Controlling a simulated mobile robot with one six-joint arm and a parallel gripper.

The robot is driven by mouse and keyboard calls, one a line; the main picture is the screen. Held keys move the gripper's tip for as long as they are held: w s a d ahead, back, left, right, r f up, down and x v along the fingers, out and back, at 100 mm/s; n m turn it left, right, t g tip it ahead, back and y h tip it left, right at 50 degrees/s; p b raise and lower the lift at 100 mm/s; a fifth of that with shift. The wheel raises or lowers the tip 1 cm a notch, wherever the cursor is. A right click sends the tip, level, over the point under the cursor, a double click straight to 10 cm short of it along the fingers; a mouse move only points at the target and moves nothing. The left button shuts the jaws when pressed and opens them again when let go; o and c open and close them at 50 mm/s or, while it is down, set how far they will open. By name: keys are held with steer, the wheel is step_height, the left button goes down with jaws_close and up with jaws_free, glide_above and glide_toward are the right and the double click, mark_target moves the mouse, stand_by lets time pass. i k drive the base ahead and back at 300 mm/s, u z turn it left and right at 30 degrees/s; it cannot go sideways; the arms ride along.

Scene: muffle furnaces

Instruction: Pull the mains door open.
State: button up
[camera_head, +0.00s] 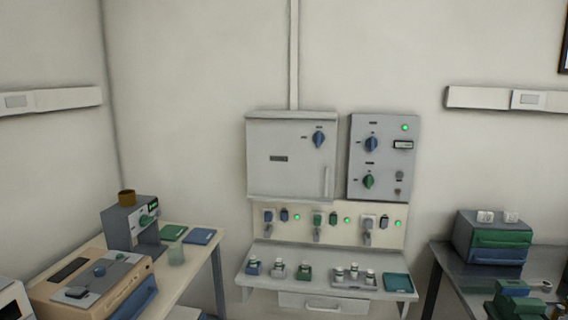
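The mains door (275,175) is the light grey front of the wall cabinet in the middle of the view. It looks shut. A blue rotary knob (319,139) sits at its upper right, and a pale vertical handle (327,182) is at its lower right edge. A small dark label (279,158) is on its left half. My gripper is not in this view.
A grey control panel (358,185) with knobs and a green light is close right of the cabinet. Below are a socket strip with plugs and a shelf (262,280) holding small jars. Tables with equipment stand left (200,268) and right (436,262).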

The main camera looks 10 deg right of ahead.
mark_target(285, 163)
steer(key=i, duration=0.75)
steer(key=z, duration=0.05)
steer(key=k, duration=1.3)
steer(key=u, duration=0.35)
steer(key=i, duration=0.9)
steer(key=u, duration=0.45)
